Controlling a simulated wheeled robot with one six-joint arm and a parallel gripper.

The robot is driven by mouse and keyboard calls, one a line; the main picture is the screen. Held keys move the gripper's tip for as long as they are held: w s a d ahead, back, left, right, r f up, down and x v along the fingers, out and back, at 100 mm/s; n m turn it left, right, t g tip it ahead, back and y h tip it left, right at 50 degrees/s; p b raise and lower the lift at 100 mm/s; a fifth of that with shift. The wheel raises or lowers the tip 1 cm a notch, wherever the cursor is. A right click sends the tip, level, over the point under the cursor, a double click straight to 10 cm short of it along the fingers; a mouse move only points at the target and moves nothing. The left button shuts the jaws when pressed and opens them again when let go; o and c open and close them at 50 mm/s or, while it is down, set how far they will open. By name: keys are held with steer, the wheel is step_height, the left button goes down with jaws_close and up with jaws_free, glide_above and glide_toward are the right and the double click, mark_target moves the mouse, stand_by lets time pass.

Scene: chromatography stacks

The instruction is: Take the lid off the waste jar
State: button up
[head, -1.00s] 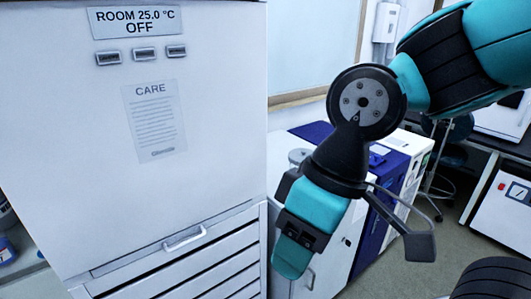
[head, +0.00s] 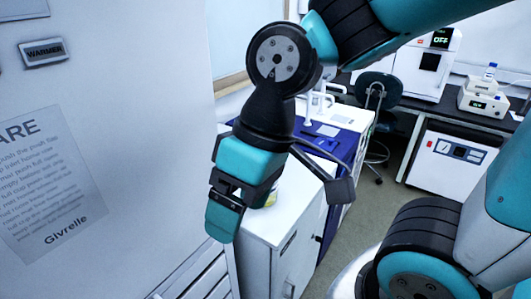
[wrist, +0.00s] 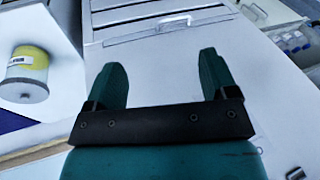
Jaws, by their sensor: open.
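In the head view only a small yellow part of the jar (head: 272,192) shows behind my gripper, on a white cabinet top. My gripper (head: 223,226) points downward in front of it. In the wrist view my gripper (wrist: 162,66) has its two fingers wide apart with nothing between them. The jar is outside the fingers, to their left.
A tall white cabinet (head: 110,120) with a notice fills the left of the head view. The white cabinet (head: 285,232) bearing the jar stands beside it, with a blue-topped unit (head: 330,138) behind. A chair (head: 376,95) and benches are farther back.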

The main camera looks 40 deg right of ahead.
steer(key=o, duration=0.3)
steer(key=w+d+m+t, duration=0.1)
steer(key=w+d+m, duration=0.5)
steer(key=w, duration=0.3)
steer(key=shift+m+h, duration=0.3)
steer(key=shift+m, duration=0.5)
steer(key=w+d+f+m+t+h+b, duration=0.1)
steer(key=w+d+m, duration=0.5)
steer(key=d+m, duration=0.3)
steer(key=w+d+f+m+t+h, duration=0.1)
steer(key=w+d+m, duration=0.5)
steer(key=d, duration=0.4)
steer(key=w+f, duration=0.1)
steer(key=f, duration=0.2)
steer(key=w+f+m+p, duration=0.1)
steer(key=f, duration=0.3)
steer(key=f+m, duration=0.1)
steer(key=f, duration=0.3)
steer(key=shift+w+a+p, duration=0.15)
steer(key=shift+w+p, duration=0.2)
steer(key=shift+w, duration=0.05)
steer(key=shift+w+p+x, duration=0.2)
steer(key=shift+p+x, duration=0.35)
steer(key=shift+x, duration=0.9)
steer(key=shift+w+p+x, duration=0.2)
steer(key=shift+p+x, duration=0.3)
steer(key=shift+x, duration=0.95)
